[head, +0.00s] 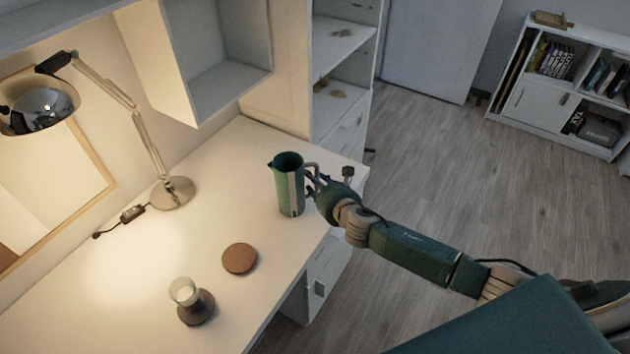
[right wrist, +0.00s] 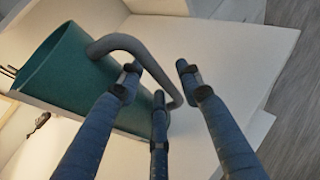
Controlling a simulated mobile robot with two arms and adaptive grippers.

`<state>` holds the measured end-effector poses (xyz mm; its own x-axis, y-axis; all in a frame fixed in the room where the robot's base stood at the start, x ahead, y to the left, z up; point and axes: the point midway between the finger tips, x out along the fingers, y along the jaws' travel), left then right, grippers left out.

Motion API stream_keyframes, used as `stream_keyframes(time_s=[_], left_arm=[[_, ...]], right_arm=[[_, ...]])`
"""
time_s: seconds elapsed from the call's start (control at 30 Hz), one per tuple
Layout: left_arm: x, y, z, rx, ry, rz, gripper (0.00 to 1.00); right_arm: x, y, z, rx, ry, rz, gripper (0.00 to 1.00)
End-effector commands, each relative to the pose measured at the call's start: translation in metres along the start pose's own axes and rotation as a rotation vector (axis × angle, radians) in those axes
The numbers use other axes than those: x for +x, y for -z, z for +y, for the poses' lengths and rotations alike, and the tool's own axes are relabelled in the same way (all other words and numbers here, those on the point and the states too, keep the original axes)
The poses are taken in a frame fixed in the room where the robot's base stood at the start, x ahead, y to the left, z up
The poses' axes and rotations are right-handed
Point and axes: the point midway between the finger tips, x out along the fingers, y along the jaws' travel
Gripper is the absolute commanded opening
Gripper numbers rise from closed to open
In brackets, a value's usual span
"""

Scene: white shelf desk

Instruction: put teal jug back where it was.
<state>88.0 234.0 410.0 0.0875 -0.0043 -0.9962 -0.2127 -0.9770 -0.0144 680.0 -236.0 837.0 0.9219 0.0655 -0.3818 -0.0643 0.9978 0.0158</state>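The teal jug (head: 285,190) is upright at the right part of the white desk, near its front edge. Its grey handle (head: 311,166) points right, towards my right gripper (head: 320,184). In the right wrist view the jug (right wrist: 62,80) fills the left side, and its handle (right wrist: 142,57) reaches between the fingers of my right gripper (right wrist: 158,76). The fingers are spread apart and do not close on the handle. Whether any finger touches it is unclear. My left gripper is not in view.
A round brown coaster (head: 239,258) lies bare on the desk (head: 130,300), nearer than the jug. A glass (head: 184,291) stands on or by a dark round piece (head: 196,309). A lamp (head: 171,193) stands by the wall, with a shelf unit (head: 342,45) behind the desk.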

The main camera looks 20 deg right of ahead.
Motion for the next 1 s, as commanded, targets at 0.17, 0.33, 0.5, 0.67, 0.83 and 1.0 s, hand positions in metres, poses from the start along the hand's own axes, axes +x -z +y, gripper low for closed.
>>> stream_keyframes(time_s=[0.17,0.33,0.5,0.67,0.83,1.0], left_arm=[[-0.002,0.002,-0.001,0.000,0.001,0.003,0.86],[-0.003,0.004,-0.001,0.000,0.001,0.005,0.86],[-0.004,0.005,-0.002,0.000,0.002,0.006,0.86],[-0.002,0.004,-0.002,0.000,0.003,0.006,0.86],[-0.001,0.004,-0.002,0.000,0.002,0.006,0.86],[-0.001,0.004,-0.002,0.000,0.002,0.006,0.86]], right_arm=[[-0.001,-0.003,0.000,0.000,0.000,-0.001,0.35],[-0.018,-0.003,-0.001,-0.002,-0.001,0.000,0.35],[-0.054,-0.002,0.000,-0.003,-0.002,0.001,0.35],[-0.088,-0.002,0.000,-0.002,-0.001,0.001,0.35],[-0.112,-0.002,0.000,-0.002,-0.001,0.000,0.35],[-0.121,-0.003,0.000,0.000,0.000,0.000,0.35]])
